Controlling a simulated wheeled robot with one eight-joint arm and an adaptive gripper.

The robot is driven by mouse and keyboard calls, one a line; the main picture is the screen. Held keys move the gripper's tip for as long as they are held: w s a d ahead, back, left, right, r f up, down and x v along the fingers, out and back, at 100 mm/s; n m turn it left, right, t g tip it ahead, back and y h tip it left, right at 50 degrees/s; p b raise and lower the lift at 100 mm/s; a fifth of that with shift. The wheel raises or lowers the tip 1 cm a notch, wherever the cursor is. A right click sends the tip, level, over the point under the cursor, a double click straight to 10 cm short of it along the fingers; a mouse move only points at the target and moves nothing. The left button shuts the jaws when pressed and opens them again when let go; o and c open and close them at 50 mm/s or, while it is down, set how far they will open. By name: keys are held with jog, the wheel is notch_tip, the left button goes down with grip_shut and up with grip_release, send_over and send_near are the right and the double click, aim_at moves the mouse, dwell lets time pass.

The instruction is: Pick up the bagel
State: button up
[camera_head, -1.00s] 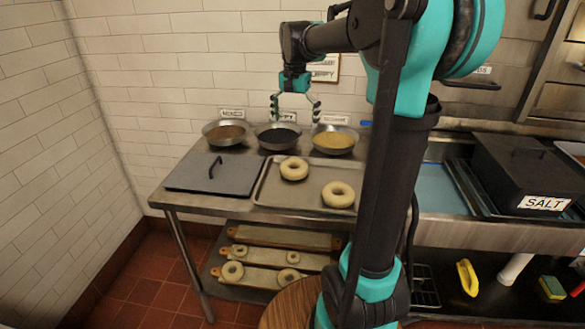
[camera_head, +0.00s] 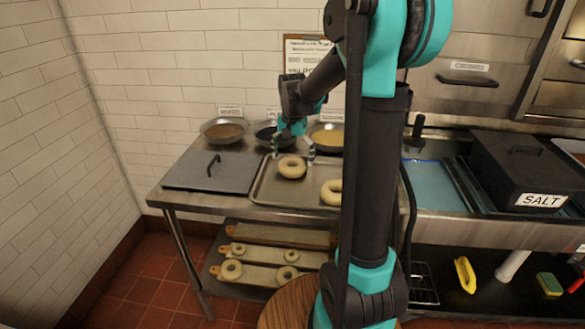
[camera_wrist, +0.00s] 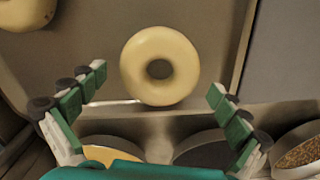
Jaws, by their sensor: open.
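A pale bagel (camera_head: 292,167) lies on a metal tray (camera_head: 262,192) on the steel table. In the wrist view the bagel (camera_wrist: 160,66) is at upper centre, ahead of and between the spread fingers. My gripper (camera_head: 295,148) is open and empty, above the tray's back edge, with its fingers pointing down close to the bagel. In the wrist view my gripper (camera_wrist: 155,95) shows both fingers apart from the bagel. A second bagel (camera_head: 331,192) lies farther right on the tray, partly hidden by my arm. It also shows at the upper left of the wrist view (camera_wrist: 28,12).
Bowls of toppings stand behind the tray: a brown one (camera_head: 224,131), a dark one (camera_head: 268,137) and a yellow one (camera_head: 327,137). A grey lid with a handle (camera_head: 211,172) lies left of the tray. Boards with bagels (camera_head: 262,254) lie on the lower shelf. A black SALT box (camera_head: 520,172) stands right.

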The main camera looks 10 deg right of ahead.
jog(key=shift+f, duration=0.6)
jog(key=c, duration=1.1)
jog(key=shift+o, duration=0.2)
jog(key=shift+r, duration=0.1)
notch_tip(320, 180, up, 20)
